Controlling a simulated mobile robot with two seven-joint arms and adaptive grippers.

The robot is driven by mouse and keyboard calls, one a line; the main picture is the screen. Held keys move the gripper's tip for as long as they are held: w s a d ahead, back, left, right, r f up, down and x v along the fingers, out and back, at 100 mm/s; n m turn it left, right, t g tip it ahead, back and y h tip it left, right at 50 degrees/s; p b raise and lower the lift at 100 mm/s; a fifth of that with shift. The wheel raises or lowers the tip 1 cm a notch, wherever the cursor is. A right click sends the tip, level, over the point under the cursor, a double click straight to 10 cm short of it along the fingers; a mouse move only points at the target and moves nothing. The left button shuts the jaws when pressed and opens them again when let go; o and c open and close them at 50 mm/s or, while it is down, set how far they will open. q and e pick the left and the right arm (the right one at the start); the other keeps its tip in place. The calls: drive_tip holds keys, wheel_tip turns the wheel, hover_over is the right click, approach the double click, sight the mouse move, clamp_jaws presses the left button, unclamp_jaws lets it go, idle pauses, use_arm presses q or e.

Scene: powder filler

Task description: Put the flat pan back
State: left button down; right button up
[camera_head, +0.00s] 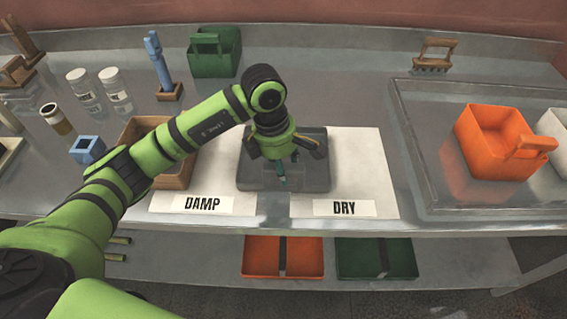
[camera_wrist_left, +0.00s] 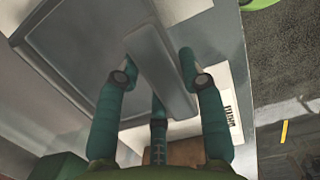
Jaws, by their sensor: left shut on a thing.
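The flat pan (camera_head: 310,183) is dark grey, shallow and roughly square. It overlaps the inner parts of the DAMP sheet (camera_head: 243,207) and the DRY sheet (camera_head: 360,165); whether it rests on them or hangs just above, I cannot tell. My left gripper (camera_head: 283,172) comes down over its middle. In the left wrist view, the teal fingers (camera_wrist_left: 158,66) are shut on the raised grey bar (camera_wrist_left: 165,85) across the pan, which also shows there (camera_wrist_left: 85,50). My arm hides part of the pan's far side. My right gripper is not in view.
A brown wooden box (camera_head: 172,181) stands left of the pan, partly behind my arm. An orange scoop-like box (camera_head: 485,145) sits on the raised tray (camera_head: 410,125) at right. A green caddy (camera_head: 214,60) stands behind. Orange (camera_head: 262,258) and green (camera_head: 350,260) trays lie on the lower shelf.

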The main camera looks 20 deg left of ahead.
use_arm(q)
drive_tip(key=shift+f, duration=0.15)
drive_tip(key=c, duration=0.8)
unclamp_jaws()
drive_tip(key=shift+o, duration=0.2)
drive_tip(key=shift+r, duration=0.3)
drive_tip(key=r+b, duration=0.1)
drive_tip(key=r, duration=0.2)
drive_tip(key=a+r+b, duration=0.1)
drive_tip(key=r, duration=0.3)
drive_tip(key=r+b, duration=0.1)
drive_tip(key=r, duration=0.2)
drive_tip(key=shift+s+a+r, duration=0.2)
drive_tip(key=shift+a, duration=0.05)
drive_tip(key=shift+s+a+r+b, duration=0.1)
drive_tip(key=shift+r+b, duration=0.2)
drive_tip(key=shift+r, duration=0.35)
drive_tip(key=shift+f, duration=0.1)
